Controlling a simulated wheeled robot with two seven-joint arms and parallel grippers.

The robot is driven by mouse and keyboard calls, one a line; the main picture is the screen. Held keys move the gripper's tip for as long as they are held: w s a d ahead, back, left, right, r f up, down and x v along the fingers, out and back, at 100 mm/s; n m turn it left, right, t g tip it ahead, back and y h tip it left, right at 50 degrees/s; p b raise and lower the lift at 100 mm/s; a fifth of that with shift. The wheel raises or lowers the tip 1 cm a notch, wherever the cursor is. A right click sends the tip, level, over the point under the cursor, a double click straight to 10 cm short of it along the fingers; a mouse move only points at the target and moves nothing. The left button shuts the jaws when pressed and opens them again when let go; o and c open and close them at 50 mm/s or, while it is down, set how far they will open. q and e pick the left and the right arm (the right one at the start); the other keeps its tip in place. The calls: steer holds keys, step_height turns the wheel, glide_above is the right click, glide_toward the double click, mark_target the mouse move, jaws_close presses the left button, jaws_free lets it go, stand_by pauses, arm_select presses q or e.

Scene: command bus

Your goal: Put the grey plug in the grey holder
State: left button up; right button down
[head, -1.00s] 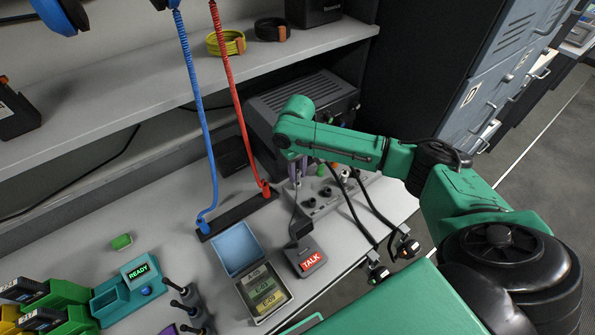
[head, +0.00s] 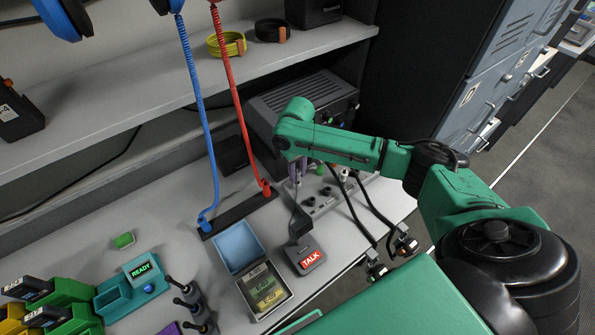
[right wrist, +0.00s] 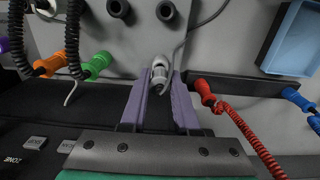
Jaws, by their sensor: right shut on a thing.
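My right gripper (right wrist: 160,82) has purple fingers, shut on the grey plug (right wrist: 160,73). The plug is a small pale grey cylinder between the fingertips in the right wrist view. In the head view the right gripper (head: 297,177) hangs over the left end of the socket box (head: 338,197); the plug cannot be made out there. My left gripper is not in view.
Orange (right wrist: 48,65) and green (right wrist: 98,66) plugs with black cords lie left of the fingers. Red (right wrist: 204,91) and blue (right wrist: 297,99) plugs sit in a black strip at right. The TALK unit (head: 306,259) and blue-lidded case (head: 270,298) stand nearby.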

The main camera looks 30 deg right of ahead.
steer(key=shift+f+p, duration=0.5)
steer(key=shift+f, duration=0.5)
stand_by(0.9)
steer(key=c, duration=0.6)
jaws_free()
steer(key=shift+o, duration=0.2)
step_height(320, 180, up, 6)
steer(key=p, duration=0.6)
steer(key=shift+f+p, duration=0.1)
steer(key=shift+p, duration=0.2)
steer(key=shift+r+p, duration=0.75)
steer(key=shift+r, duration=0.4)
steer(key=shift+f, duration=0.1)
